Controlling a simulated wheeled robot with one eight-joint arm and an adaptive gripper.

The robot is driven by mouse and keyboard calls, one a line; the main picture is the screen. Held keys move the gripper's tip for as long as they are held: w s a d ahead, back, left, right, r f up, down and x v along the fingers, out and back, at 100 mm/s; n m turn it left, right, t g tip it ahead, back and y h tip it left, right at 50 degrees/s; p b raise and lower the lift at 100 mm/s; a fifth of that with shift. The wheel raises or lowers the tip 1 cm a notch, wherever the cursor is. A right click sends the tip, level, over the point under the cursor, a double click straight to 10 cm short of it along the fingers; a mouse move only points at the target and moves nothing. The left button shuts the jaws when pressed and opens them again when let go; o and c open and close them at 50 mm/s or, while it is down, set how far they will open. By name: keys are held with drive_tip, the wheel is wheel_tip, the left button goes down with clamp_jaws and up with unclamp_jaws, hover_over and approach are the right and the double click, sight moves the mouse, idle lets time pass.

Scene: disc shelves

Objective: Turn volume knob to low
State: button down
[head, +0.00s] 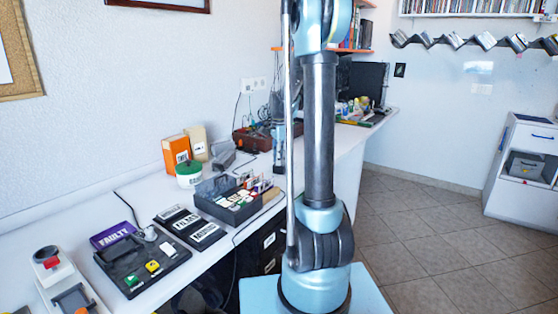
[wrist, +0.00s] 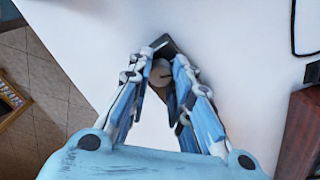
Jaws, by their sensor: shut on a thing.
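In the wrist view, my gripper (wrist: 163,72) reaches over the white desk with its two blue fingers closed around a round grey knob (wrist: 160,77). The knob sits between the fingertips, on or against a small dark body (wrist: 163,45) that is mostly hidden. The fingers cover the knob's sides, and I cannot read any marking or its turn angle. In the head view, a blue and grey part of my arm comes down by the desk behind the upright link, and the knob cannot be made out there.
In the wrist view, a dark red-brown box (wrist: 302,135) stands to the right, with a black cable (wrist: 293,35) above it. The desk's edge and tiled floor (wrist: 30,85) are at left. The head view shows a black tray (head: 205,205) and a button panel (head: 125,265) nearer.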

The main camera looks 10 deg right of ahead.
drive_tip(key=n, duration=0.6)
drive_tip(key=shift+n, duration=0.3)
drive_tip(key=n, duration=1.2)
drive_tip(key=shift+n, duration=0.3)
drive_tip(key=n, duration=0.5)
drive_tip(key=shift+n, duration=0.4)
drive_tip(key=c, duration=1.4)
unclamp_jaws()
